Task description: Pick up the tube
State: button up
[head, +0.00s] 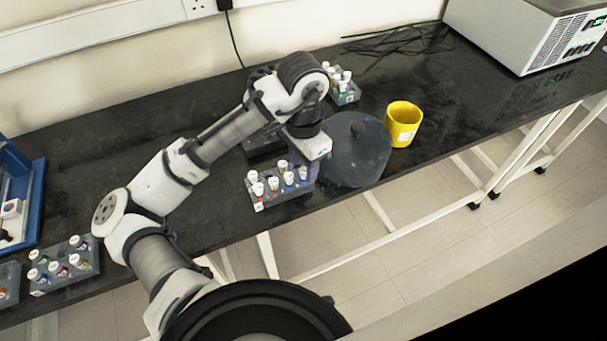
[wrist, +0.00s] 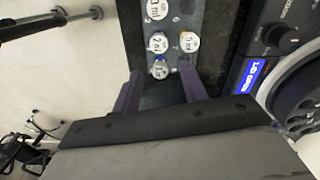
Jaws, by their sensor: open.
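Several capped tubes stand upright in a grey rack (head: 283,194) near the table's front edge in the head view. My gripper (head: 308,172) is over the right part of this rack, and my arm hides some of what lies behind it. In the wrist view, my gripper (wrist: 160,92) has its two purple fingers apart. A tube with a white cap (wrist: 160,69) shows between and just beyond the fingertips, with nothing visibly clamped. More white-capped tubes (wrist: 157,42) stand farther along the rack. I cannot tell which one is the task's tube.
A dark rounded device (head: 357,150) stands close right of the rack; a blue display (wrist: 252,77) shows beside it in the wrist view.

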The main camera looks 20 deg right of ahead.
jog(key=shift+f, duration=0.7)
grip_shut()
jog(key=shift+r, duration=0.1)
